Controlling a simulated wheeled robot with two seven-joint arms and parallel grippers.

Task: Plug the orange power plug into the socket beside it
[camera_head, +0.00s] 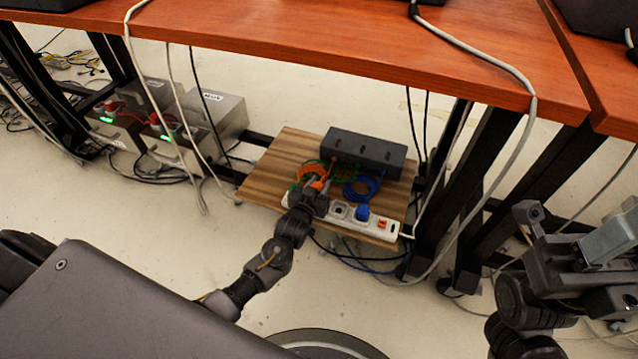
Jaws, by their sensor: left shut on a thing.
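The white power strip (349,222) lies along the front edge of a wooden board under the desk. My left gripper (316,192) is over the strip's left end, shut on the orange plug (319,184), of which only a small part shows. An orange cable (309,171) is coiled just behind it. An empty-looking socket (340,209) shows right of the gripper, and a blue plug (362,212) sits in the strip farther right. The gripper hides the strip's left part, so I cannot tell whether the orange plug touches a socket. My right gripper (530,212) is at the right, away from the strip; its jaws are unclear.
A black box (364,153) stands at the back of the wooden board (262,170), with green and blue (361,188) cables before it. The orange desk top (330,45) and its black legs (480,190) frame the space. Grey boxes (213,115) stand at left. Loose cables hang nearby.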

